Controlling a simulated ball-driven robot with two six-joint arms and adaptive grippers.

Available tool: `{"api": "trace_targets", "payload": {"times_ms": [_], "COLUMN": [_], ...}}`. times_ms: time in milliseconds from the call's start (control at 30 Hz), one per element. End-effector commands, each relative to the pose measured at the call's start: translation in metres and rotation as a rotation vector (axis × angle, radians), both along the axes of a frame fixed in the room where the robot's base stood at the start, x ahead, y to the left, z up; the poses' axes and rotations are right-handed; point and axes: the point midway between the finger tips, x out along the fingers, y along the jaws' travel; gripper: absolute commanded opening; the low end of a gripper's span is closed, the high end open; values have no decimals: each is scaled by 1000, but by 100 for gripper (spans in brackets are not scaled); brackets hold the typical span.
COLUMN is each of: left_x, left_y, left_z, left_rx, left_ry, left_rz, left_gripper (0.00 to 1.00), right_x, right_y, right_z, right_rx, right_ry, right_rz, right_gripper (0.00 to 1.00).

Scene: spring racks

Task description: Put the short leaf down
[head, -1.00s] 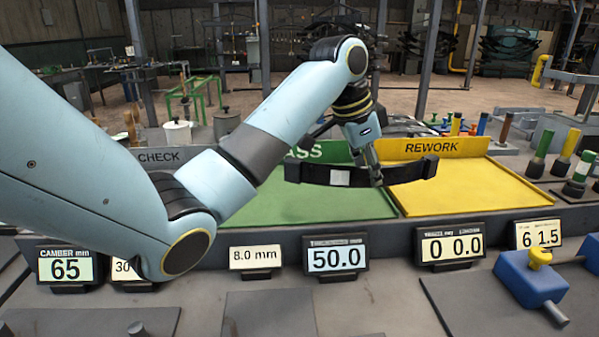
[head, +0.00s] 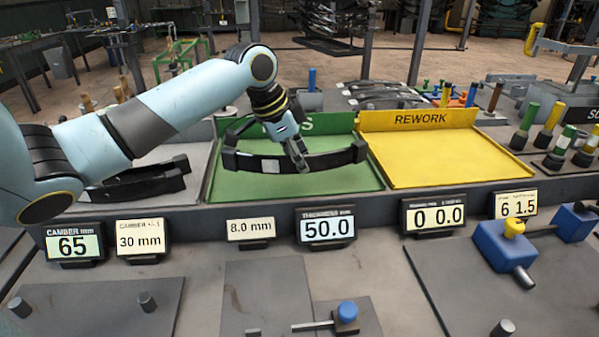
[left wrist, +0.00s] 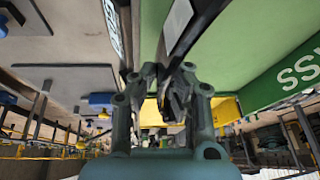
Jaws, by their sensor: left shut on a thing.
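My left gripper (head: 300,163) is shut on the short leaf (head: 330,162), a dark, slightly curved bar with a white label. The leaf lies crosswise over the green tray (head: 340,188), whose back panel is partly hidden by my arm. I cannot tell whether the leaf touches the tray floor. In the left wrist view the gripper (left wrist: 163,98) holds the leaf, with its pale label (left wrist: 178,22) beside the green tray (left wrist: 250,50). My right gripper is not in view.
A yellow REWORK tray (head: 420,175) is empty on the right. A grey tray on the left holds dark leaves (head: 140,187). Several displays, one reading 50.0 (head: 327,226), line the front edge. Blue blocks (head: 505,247) and coloured gauges (head: 545,125) stand at right.

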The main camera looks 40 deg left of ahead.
Motion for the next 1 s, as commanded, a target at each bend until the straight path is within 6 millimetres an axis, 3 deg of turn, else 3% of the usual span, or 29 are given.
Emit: {"api": "trace_targets", "payload": {"times_ms": [333, 567, 600, 767, 1000], "left_x": [0, 1, -1, -1, -1], "left_y": [0, 0, 0, 0, 0], "left_z": [-36, -39, -41, -41, -40], "left_rx": [-2, 1, 0, 1, 1], "left_ry": [-1, -4, 0, 1, 1], "left_rz": [0, -2, -1, -1, -1], "left_gripper": [0, 0, 12, 32, 32], "right_x": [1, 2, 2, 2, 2], "right_y": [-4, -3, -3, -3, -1], "right_z": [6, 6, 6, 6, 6], "right_rx": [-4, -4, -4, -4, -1], "right_ry": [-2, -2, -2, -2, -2], "right_rz": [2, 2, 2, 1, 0], "right_gripper": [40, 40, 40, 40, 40]}}
